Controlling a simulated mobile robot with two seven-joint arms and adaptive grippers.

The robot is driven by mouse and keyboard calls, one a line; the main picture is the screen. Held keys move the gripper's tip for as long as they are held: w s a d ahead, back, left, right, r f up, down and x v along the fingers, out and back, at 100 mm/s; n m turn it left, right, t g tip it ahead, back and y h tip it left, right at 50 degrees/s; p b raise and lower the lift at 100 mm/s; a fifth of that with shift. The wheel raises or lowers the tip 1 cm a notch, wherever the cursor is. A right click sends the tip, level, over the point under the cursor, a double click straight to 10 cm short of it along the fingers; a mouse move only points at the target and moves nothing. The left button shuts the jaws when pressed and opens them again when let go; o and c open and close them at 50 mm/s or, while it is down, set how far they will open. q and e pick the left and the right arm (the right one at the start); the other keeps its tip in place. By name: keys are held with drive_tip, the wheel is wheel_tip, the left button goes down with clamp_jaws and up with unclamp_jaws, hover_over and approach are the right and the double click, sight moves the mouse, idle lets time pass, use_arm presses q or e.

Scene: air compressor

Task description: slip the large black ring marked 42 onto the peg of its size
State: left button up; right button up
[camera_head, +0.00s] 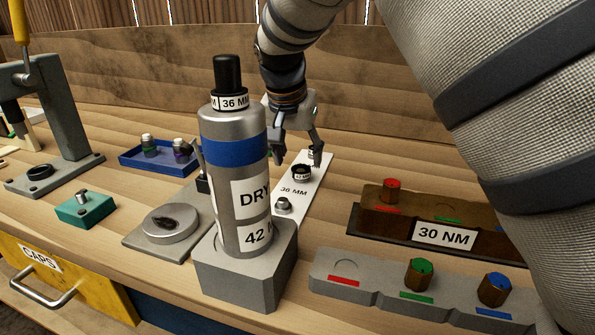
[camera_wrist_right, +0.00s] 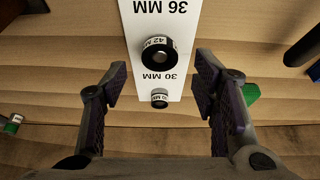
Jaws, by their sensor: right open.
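The large black ring marked 42 (camera_head: 302,173) is on the white strip (camera_head: 318,188). In the right wrist view the ring (camera_wrist_right: 158,54) lies around a grey peg, between the printed labels 36 MM and 30 MM. A smaller dark ring marked 30 (camera_wrist_right: 159,97) is on the strip nearer the gripper. A metal peg (camera_head: 283,204) shows bare at the strip's near end. My right gripper (camera_head: 298,154) is open above the strip; in the wrist view its fingers (camera_wrist_right: 161,80) are apart on either side of the strip, touching neither ring. My left gripper is not in view.
A grey bottle (camera_head: 227,150) with a black top marked 36 MM stands in a grey block (camera_head: 250,285) left of the strip. A brown block marked 30 NM (camera_head: 440,212) and a grey tray with colored knobs (camera_head: 350,285) are at right. A blue tray (camera_head: 135,160) is further left.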

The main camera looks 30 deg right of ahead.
sight(301, 170)
drive_tip(key=x, duration=0.3)
drive_tip(key=shift+f, duration=0.25)
drive_tip(key=c, duration=0.9)
drive_tip(key=shift+o, duration=0.2)
drive_tip(key=shift+r, duration=0.1)
